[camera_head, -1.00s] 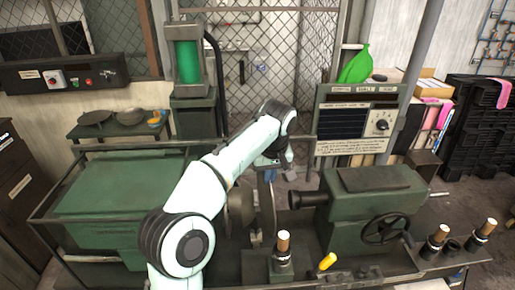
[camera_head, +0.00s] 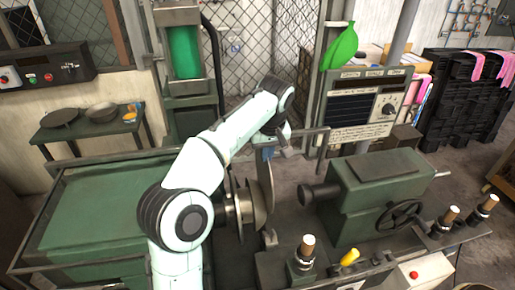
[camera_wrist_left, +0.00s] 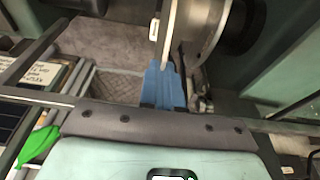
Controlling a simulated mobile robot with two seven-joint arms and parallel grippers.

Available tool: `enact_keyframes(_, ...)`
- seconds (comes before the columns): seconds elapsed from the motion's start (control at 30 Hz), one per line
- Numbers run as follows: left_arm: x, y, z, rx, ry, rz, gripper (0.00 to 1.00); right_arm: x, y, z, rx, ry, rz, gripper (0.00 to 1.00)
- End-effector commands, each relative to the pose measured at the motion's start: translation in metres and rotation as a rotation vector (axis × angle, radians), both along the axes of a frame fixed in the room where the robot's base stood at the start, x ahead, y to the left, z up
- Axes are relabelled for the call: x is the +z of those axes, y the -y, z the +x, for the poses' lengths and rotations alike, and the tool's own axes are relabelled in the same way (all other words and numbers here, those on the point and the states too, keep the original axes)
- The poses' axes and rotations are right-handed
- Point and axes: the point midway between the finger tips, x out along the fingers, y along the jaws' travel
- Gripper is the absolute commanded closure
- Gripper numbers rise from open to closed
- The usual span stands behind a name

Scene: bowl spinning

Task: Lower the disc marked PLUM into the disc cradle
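A thin disc (camera_head: 267,185) stands on edge, upright, in front of the lathe's round faceplate (camera_head: 243,205). My left gripper (camera_head: 268,153) is at its top edge. In the left wrist view the blue fingers (camera_wrist_left: 164,88) are closed about the rim of the disc (camera_wrist_left: 169,30). A small white label shows beside the rim there, but its word cannot be read, so I cannot tell whether it says PLUM. A small grey bracket (camera_head: 270,239) on the bed below the disc may be the cradle; I cannot be sure. My right gripper is out of view.
The green tailstock (camera_head: 375,205) with its handwheel stands right of the disc, its dark spindle (camera_head: 318,194) pointing at it. A wooden-handled tool (camera_head: 306,247) and a yellow handle (camera_head: 349,257) are in front. A control panel (camera_head: 360,112) stands behind.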

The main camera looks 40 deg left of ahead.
Motion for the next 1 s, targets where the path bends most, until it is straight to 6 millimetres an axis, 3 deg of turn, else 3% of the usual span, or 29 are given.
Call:
enact_keyframes(0.67, -0.045, 0.0, 0.0, 0.0, 0.0, 0.0, 1.0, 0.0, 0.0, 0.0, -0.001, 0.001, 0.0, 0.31)
enact_keyframes(1.0, -0.074, 0.001, -0.001, -0.001, -0.002, 0.0, 1.0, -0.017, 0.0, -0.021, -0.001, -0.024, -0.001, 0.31)
